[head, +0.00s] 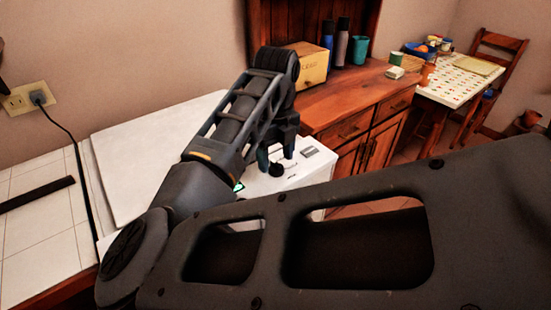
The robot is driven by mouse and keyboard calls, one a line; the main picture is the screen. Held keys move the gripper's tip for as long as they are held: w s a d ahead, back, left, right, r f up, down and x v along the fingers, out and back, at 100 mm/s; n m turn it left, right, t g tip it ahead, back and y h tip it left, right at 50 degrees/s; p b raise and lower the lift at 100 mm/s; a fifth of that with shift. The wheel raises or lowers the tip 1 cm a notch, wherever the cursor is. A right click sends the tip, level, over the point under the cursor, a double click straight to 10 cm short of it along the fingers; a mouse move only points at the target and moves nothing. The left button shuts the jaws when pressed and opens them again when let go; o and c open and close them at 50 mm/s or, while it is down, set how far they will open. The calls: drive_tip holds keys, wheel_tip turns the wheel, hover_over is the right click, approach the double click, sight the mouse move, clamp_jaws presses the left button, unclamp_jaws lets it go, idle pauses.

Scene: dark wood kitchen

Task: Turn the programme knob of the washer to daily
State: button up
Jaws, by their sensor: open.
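The white washer (312,166) stands in the middle, with its top and part of its control panel showing. A small dark round knob (276,170) sits on the panel, and a lit green display (239,187) shows partly behind my arm. My gripper (276,155) points down just over the panel. Its two fingers are spread apart, above and around the knob in the picture; I cannot tell whether they touch it. The knob's markings and setting are too small to read, and my arm hides the left part of the panel.
A wooden cabinet (340,95) stands right behind the washer, with a bread box (308,66) and bottles on it. A tiled counter (40,245) lies to the left. A table (460,85) and chair (500,50) stand far right. My arm blocks the lower view.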

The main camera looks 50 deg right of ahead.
drive_tip(key=shift+f, duration=0.95)
drive_tip(key=shift+c, duration=0.2)
drive_tip(key=c, duration=1)
